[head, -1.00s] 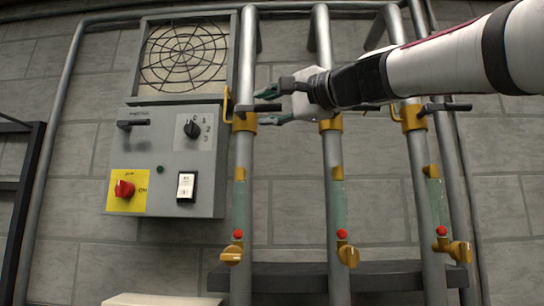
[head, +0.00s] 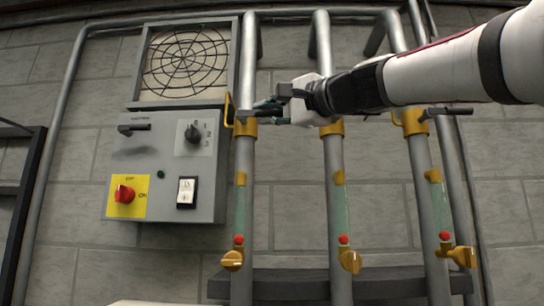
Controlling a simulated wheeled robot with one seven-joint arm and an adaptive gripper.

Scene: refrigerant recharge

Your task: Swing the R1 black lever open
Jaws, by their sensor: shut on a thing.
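Three grey vertical pipes carry yellow valves with black levers; no R1 label can be read. The left pipe's yellow valve (head: 246,128) has its black lever (head: 246,112) sticking out sideways to the right. My gripper (head: 266,112) reaches in from the right and is shut on this lever, with its fingers above and below it. The gripper body hides part of the middle pipe's yellow valve (head: 333,129) and its lever. The right pipe's black lever (head: 455,111) also points sideways.
A grey control box (head: 165,165) with a red knob (head: 124,194) and a black dial hangs left of the pipes. A round fan grille (head: 186,62) is above it. Yellow taps (head: 232,260) sit low on the pipes, in front of a dark horizontal beam (head: 390,283).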

